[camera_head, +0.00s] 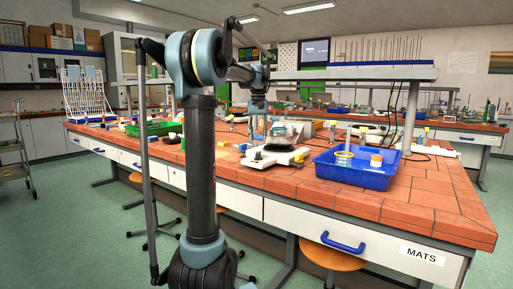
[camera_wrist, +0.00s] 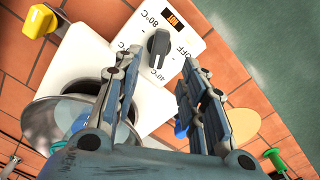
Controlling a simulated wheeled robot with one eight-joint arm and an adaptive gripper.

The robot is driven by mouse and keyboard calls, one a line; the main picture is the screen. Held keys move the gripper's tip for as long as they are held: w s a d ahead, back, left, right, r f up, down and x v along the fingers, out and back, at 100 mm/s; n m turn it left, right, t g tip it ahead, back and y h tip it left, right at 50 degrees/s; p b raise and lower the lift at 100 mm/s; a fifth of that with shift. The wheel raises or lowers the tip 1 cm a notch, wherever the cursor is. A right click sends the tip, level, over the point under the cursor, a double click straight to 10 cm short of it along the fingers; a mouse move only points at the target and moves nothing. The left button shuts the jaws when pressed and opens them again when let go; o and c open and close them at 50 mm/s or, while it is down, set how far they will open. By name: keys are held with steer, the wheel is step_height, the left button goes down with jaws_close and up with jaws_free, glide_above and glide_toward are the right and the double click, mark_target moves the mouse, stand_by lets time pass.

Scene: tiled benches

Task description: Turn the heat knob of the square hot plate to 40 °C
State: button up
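The square hot plate (camera_head: 262,163) is white and stands on the tiled bench. In the wrist view its panel (camera_wrist: 205,22) carries a dark grey knob (camera_wrist: 158,44), a small orange-lit display (camera_wrist: 173,20) and the marks OFF, 40 °C and 80 °C. The knob's raised grip runs roughly up and down in the picture; its exact setting is hard to read. My gripper (camera_wrist: 161,57) is open and empty. Its fingertips are on either side of the knob's lower end in the picture; I cannot tell whether they touch it.
A blue tray (camera_head: 358,176) with small items stands right of the hot plate. A green tray (camera_head: 153,129) lies to the left. A yellow-capped object (camera_wrist: 40,20) is beside the hot plate. The bench's right front corner is clear. An orange stool (camera_head: 333,257) is under the bench.

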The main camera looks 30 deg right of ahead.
steer(key=shift+r, duration=2.2)
steer(key=s+a+f+n+t, duration=0.15)
steer(key=s+a+f, duration=0.35)
steer(key=a, duration=0.8)
steer(key=s+a+f+n+g, duration=0.15)
steer(key=a+f, duration=0.55)
steer(key=a, duration=0.7)
steer(key=s+a+f+n, duration=0.1)
steer(key=s+a+f, duration=0.3)
steer(key=f, duration=0.3)
steer(key=s+a+f+n+t, duration=0.1)
steer(key=s+a+f+n, duration=0.1)
steer(key=s+a+f, duration=0.3)
steer(key=s+a+f+n+t, duration=0.1)
steer(key=s+a+f, duration=0.3)
steer(key=s+f, duration=0.4)
steer(key=shift+a+f+n, duration=0.3)
steer(key=shift+a+f, duration=0.05)
steer(key=shift+f, duration=0.55)
